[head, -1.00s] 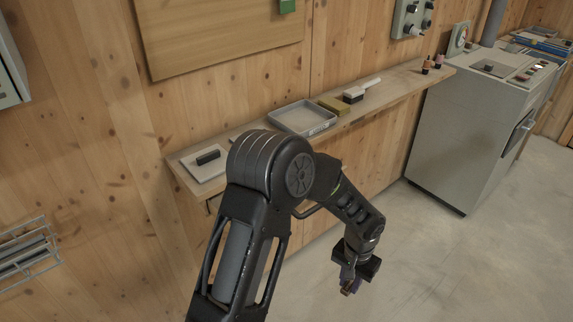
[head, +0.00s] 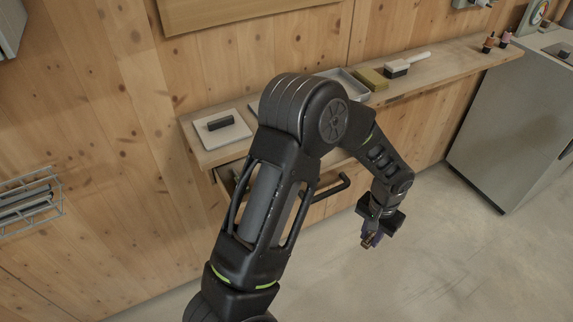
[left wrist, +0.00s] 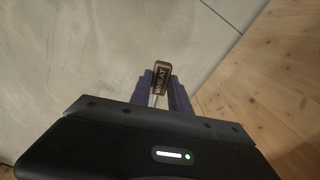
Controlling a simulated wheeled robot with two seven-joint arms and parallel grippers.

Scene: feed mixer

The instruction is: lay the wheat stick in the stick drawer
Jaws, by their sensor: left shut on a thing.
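The wheat stick, a small dark piece with a "WHEAT" label (left wrist: 161,78), is held between the purple fingers of my left gripper (left wrist: 160,95). In the head view my left gripper (head: 371,241) points down over open floor, to the right of the drawer and apart from it. Only a small tip of the stick shows there. A wooden drawer (head: 227,176) stands out under the wall shelf, with a dark bar handle (head: 332,188) at its front. My left arm hides most of the drawer and its inside. My right gripper is not in view.
The wall shelf (head: 440,66) carries a white plate with a dark block (head: 219,124), a grey tray (head: 350,83), a yellow block (head: 371,79) and a brush (head: 397,69). A grey cabinet (head: 505,125) stands at right. A wire rack (head: 30,197) hangs at left. The floor is clear.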

